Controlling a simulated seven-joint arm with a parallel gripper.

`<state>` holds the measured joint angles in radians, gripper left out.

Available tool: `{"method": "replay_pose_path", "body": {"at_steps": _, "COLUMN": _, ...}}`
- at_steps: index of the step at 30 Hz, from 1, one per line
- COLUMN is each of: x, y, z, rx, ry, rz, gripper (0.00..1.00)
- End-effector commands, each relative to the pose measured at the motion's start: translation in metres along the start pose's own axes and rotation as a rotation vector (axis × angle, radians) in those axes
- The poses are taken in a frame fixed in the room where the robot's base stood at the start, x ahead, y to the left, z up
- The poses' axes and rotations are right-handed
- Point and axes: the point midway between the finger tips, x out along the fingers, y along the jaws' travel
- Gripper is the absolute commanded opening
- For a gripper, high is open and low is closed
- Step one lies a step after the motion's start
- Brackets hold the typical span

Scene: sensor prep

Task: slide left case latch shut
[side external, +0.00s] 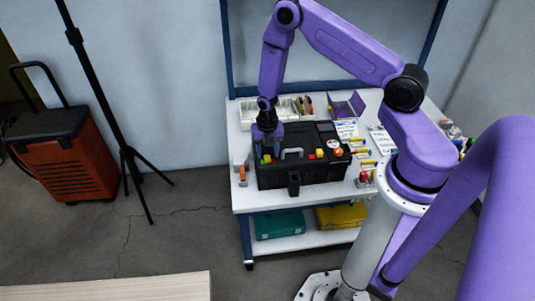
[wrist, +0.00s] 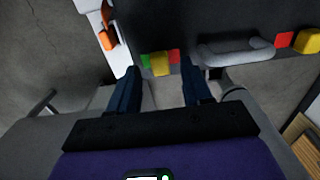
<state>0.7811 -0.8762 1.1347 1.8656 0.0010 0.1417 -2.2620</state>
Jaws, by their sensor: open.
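The black case (side external: 315,173) stands on the white workbench, with a grey handle (side external: 291,152) on its top. The left latch has a yellow slider (wrist: 160,65) between a green patch (wrist: 145,61) and a red patch (wrist: 174,56). In the side view, my gripper (side external: 267,151) points down over the case's left end and partly hides this latch. In the wrist view, my open gripper (wrist: 157,70) has one dark finger on either side of the latch. Whether the fingers touch it, I cannot tell. The right latch shows a yellow slider (wrist: 308,40) beside a red patch (wrist: 285,40).
The handle (wrist: 235,50) lies just right of my right finger in the wrist view. An orange-handled tool (side external: 242,174) stands left of the case. A white tray (side external: 258,106) is behind it, and small colored parts lie to its right on the workbench (side external: 265,199).

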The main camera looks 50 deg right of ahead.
Motion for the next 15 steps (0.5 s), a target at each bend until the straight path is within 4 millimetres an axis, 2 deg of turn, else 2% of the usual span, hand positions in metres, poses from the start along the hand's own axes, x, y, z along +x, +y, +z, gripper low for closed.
{"method": "replay_pose_path", "body": {"at_steps": 6, "x": 0.015, "y": 0.000, "z": 0.000, "rx": 0.000, "ry": 0.000, "rz": 0.000, "gripper": 0.49}}
{"method": "replay_pose_path", "body": {"at_steps": 15, "x": 0.018, "y": 0.000, "z": 0.000, "rx": 0.000, "ry": -0.001, "rz": 0.001, "gripper": 0.49}}
